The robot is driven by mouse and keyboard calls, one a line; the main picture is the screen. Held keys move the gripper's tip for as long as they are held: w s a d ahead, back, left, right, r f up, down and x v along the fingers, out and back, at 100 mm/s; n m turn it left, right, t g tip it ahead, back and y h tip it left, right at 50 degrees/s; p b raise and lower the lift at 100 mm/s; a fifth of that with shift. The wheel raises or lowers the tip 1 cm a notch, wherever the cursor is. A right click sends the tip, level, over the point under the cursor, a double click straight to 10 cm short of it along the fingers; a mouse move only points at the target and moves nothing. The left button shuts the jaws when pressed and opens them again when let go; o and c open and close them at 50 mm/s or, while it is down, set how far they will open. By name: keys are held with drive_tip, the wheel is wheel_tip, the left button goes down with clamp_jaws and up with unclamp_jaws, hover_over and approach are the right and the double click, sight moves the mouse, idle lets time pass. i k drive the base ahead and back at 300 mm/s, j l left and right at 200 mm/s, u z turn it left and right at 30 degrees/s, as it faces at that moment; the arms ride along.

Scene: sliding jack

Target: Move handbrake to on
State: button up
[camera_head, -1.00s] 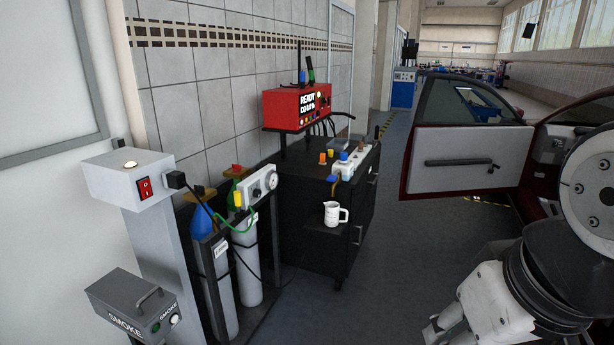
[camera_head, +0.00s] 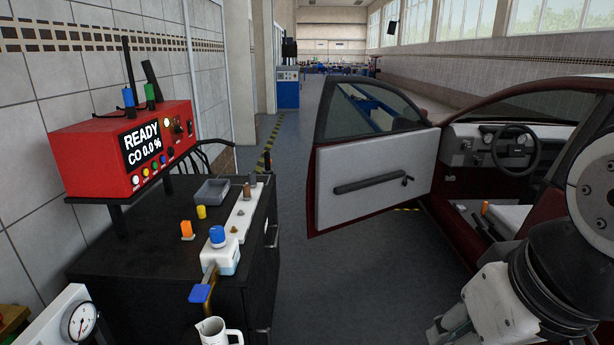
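The dark red car (camera_head: 540,265) stands at the right with its near door (camera_head: 370,180) swung wide open. Inside, a small orange-topped piece (camera_head: 485,208) stands up beside the pale seat; it may be the handbrake lever, but it is too small to tell, and so is its position. The steering wheel (camera_head: 517,147) is behind it. My folded arm fills the lower right and covers part of the car. My gripper (camera_head: 452,326) seems to be the pale and grey end low in the picture, away from the car's interior; its fingers cannot be made out.
A black cart (camera_head: 140,265) at left carries a red CO meter (camera_head: 130,148), a blue-knobbed valve (camera_head: 219,250) and small coloured parts. A white jug (camera_head: 215,332) is at the bottom edge. Clear floor (camera_head: 340,280) lies between cart and door.

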sight(484, 232)
drive_tip(key=i+l+z, duration=0.15)
drive_tip(key=i+z, duration=0.2)
drive_tip(key=i, duration=0.6)
drive_tip(key=i+j+z, duration=0.15)
drive_tip(key=i+z, duration=0.25)
drive_tip(key=i, duration=0.55)
drive_tip(key=i+j+z, duration=0.4)
drive_tip(key=i, duration=0.35)
drive_tip(key=i+j+z, duration=0.4)
drive_tip(key=i+j, duration=0.25)
drive_tip(key=i+j+z, duration=0.45)
drive_tip(key=i+j, duration=0.25)
drive_tip(key=j, duration=0.15)
